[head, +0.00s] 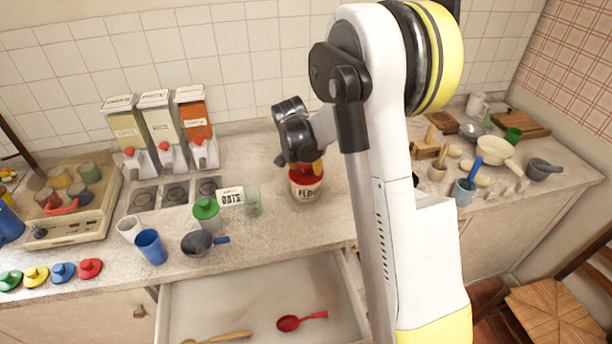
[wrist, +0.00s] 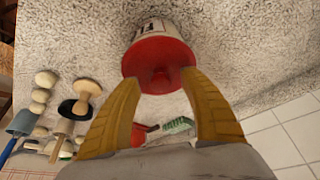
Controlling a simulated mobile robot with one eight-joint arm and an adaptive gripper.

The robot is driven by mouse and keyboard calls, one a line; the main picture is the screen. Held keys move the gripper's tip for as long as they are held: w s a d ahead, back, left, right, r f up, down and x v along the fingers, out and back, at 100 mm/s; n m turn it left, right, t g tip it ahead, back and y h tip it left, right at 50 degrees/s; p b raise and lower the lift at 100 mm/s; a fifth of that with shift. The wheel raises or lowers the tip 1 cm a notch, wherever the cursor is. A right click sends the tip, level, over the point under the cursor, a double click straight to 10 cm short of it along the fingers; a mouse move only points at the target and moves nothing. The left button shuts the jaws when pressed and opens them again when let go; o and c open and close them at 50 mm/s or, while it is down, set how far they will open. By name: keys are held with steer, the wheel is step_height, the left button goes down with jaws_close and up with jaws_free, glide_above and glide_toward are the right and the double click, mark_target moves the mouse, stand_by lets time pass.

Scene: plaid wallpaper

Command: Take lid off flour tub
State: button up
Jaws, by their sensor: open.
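The flour tub (head: 306,192) stands on the counter in the head view, with a red band and a white label reading FLOUR. In the wrist view the tub (wrist: 150,28) shows its red lid (wrist: 150,57) seated on it, with a red knob in the middle. My gripper (head: 308,166) is right over the tub and hides most of the lid in the head view. In the wrist view my gripper (wrist: 163,82) is open, its two yellow fingers spread on either side near the lid's rim. I cannot tell whether they touch it.
An OATS card (head: 231,197), a faint green glass (head: 253,204) and a green-lidded tub (head: 206,211) stand left of the tub. An open drawer (head: 262,290) holds a red spoon (head: 300,321) below. Counter right behind my arm is crowded with kitchenware.

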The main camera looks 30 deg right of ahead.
steer(key=shift+w+d+f, duration=0.1)
steer(key=shift+w+f, duration=0.05)
steer(key=shift+f, duration=0.2)
steer(key=shift+r, duration=0.1)
steer(key=c, duration=1.1)
steer(key=shift+r, duration=0.1)
